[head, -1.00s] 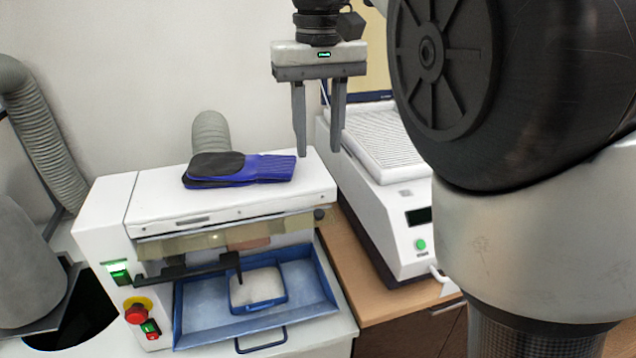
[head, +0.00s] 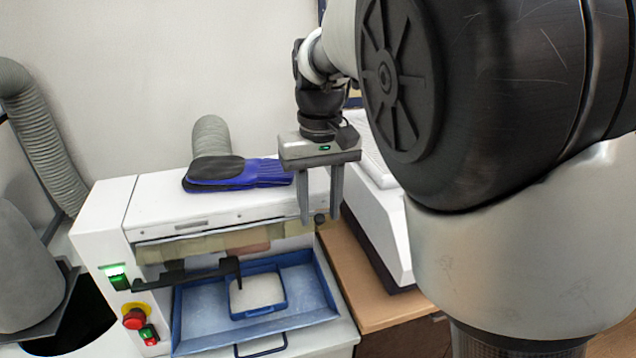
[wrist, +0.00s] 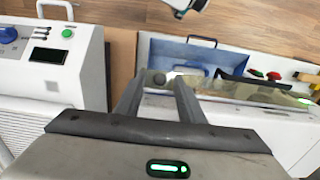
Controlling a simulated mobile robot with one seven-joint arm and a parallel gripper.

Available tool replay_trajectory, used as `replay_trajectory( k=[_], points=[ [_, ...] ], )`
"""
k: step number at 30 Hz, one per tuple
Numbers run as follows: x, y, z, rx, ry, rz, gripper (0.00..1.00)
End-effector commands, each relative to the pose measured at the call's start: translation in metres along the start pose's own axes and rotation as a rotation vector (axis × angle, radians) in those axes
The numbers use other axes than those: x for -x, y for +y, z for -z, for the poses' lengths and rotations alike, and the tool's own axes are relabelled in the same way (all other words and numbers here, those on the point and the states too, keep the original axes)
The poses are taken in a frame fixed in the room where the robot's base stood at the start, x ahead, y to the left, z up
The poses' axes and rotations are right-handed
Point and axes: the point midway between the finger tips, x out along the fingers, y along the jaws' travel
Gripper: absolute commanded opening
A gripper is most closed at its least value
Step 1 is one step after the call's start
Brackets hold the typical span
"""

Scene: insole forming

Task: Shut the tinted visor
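The tinted visor (head: 215,243) is a yellowish see-through strip along the upper front of the white machine. It stands raised above the blue tray, leaving the tray in open view. It also shows in the wrist view (wrist: 250,92). A dark round knob (head: 320,220) is at the visor's right end. My gripper (head: 320,221) is open and points down at that end. In the wrist view the knob (wrist: 160,79) appears between my fingertips (wrist: 160,80). I cannot tell whether the fingers touch it.
The blue tray (head: 195,318) holds a smaller pan of pale material. A dark bracket (head: 190,275) reaches over it. Another white machine (head: 385,235) stands on the wooden bench (head: 365,290) at right.

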Motion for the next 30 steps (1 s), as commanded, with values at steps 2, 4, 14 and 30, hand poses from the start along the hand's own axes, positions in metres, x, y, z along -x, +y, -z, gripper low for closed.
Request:
replay_trajectory(
  k=[2, 4, 14, 30],
  points=[
    [0.000, 0.000, 0.000, 0.000, 0.000, 0.000, 0.35],
    [0.000, 0.000, 0.000, 0.000, 0.000, 0.000, 0.24],
    [-0.001, 0.000, 0.000, 0.001, 0.005, 0.001, 0.00],
    [-0.022, 0.000, -0.009, 0.001, 0.305, 0.004, 0.00]
  ],
)
